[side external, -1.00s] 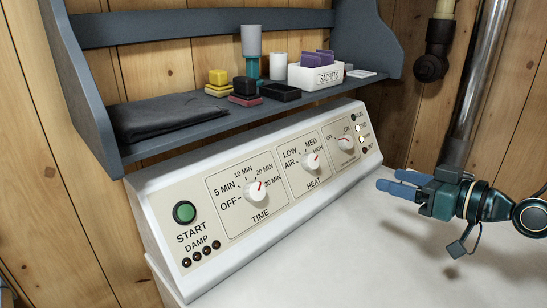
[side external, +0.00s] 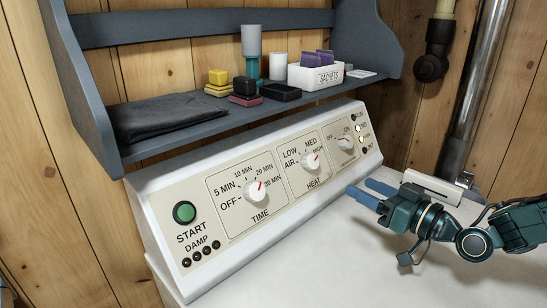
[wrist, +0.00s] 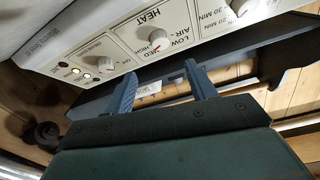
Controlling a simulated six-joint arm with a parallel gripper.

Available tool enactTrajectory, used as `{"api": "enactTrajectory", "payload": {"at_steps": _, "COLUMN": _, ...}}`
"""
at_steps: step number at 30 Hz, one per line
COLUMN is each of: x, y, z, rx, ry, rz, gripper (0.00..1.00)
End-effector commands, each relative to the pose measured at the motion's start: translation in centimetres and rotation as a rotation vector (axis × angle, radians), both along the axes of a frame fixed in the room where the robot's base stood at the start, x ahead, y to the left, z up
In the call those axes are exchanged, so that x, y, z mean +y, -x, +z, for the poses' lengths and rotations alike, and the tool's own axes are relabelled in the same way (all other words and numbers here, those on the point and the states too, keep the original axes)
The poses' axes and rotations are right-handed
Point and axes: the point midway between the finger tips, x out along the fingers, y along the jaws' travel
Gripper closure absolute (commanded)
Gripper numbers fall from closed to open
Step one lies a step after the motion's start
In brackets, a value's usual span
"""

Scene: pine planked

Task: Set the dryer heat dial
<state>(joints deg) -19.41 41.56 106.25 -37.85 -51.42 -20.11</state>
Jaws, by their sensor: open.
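The heat dial (side external: 311,162) is a round white knob with a red pointer, in the middle section of the sloped dryer panel (side external: 235,229). In the side view its pointer slants up and right, around MED to HIGH; the exact setting is hard to tell. The dial also shows in the wrist view (wrist: 157,36), where the panel appears upside down. My gripper (side external: 359,187) is open and empty, its two blue fingers apart. It is right of and lower than the heat dial, not touching it. Both fingers also show in the wrist view (wrist: 162,70).
The time dial (side external: 256,190) and green start button (side external: 184,212) are to the left. A smaller off/on dial (side external: 345,143) and indicator lights are to the right. A shelf (side external: 220,116) with a cloth and a sachet box (side external: 316,76) overhangs the panel.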

Motion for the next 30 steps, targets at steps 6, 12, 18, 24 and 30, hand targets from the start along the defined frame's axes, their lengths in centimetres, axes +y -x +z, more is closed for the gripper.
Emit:
{"api": "enactTrajectory", "payload": {"at_steps": 6, "x": 1.5, "y": -1.5, "z": 0.0, "rx": -0.001, "ry": -0.001, "rz": 0.001, "gripper": 0.44}}
{"api": "enactTrajectory", "payload": {"at_steps": 12, "x": 2.9, "y": -3.1, "z": 0.0, "rx": -0.001, "ry": -0.001, "rz": 0.001, "gripper": 0.44}}
{"api": "enactTrajectory", "payload": {"at_steps": 18, "x": 4.3, "y": -4.7, "z": 0.0, "rx": -0.001, "ry": 0.000, "rz": 0.000, "gripper": 0.44}}
{"api": "enactTrajectory", "payload": {"at_steps": 24, "x": 5.6, "y": -6.1, "z": 0.0, "rx": 0.000, "ry": -0.002, "rz": 0.001, "gripper": 0.44}}
{"api": "enactTrajectory", "payload": {"at_steps": 30, "x": 6.8, "y": -7.5, "z": 0.1, "rx": -0.002, "ry": -0.002, "rz": -0.002, "gripper": 0.44}}
